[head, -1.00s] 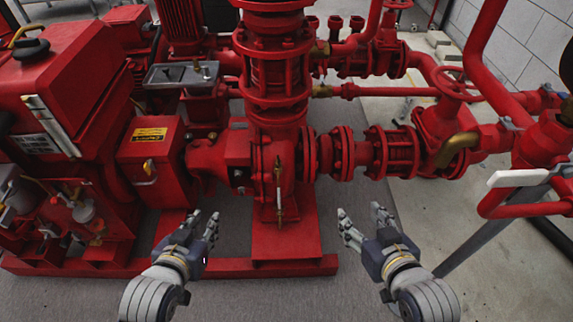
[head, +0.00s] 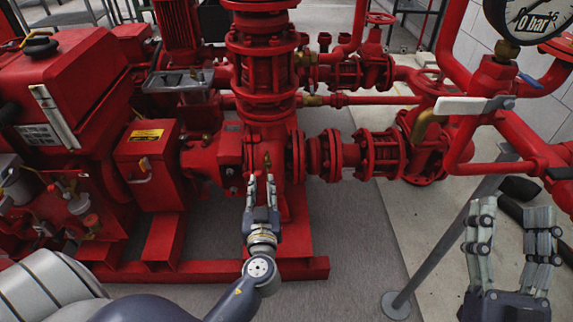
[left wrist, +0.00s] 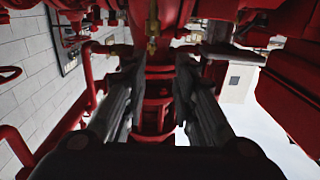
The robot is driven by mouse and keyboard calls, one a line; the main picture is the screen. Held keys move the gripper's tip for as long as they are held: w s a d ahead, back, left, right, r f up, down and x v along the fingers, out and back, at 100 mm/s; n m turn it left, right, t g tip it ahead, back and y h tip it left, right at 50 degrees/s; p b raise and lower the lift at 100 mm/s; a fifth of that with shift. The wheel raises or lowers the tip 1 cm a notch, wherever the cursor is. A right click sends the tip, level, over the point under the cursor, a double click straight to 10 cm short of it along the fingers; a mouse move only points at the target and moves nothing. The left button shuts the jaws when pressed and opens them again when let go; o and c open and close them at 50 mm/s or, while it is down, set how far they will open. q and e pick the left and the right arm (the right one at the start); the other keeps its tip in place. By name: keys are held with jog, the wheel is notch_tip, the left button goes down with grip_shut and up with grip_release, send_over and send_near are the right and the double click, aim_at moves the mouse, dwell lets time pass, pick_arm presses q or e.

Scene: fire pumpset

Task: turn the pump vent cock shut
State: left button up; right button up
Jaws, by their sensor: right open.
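The red pump (head: 225,152) stands in the middle of the head view. A small brass fitting, probably the vent cock (head: 267,161), shows on its front, just past my left fingertips. In the left wrist view a brass fitting (left wrist: 152,28) hangs at the top centre, beyond and between the fingers. My left gripper (head: 261,180) is raised in front of the pump and hides the lower part of the fitting. In the left wrist view its two fingers (left wrist: 158,62) stand apart with nothing between them. My right gripper (head: 514,205) is open and empty at the lower right, fingers up.
A pressure gauge (head: 535,18) and red piping with a white-handled lever (head: 475,106) are above my right gripper. A grey slanted post (head: 440,250) stands between my arms. A red engine block (head: 70,90) fills the left.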

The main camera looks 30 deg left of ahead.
aim_at(267, 160)
pick_arm(q)
jog(key=x, duration=0.7)
jog(key=d+x, duration=0.1)
jog(key=x, duration=0.3)
jog(key=shift+w+r, duration=0.25)
jog(key=shift+w, duration=0.05)
jog(key=shift+d, duration=0.1)
grip_shut()
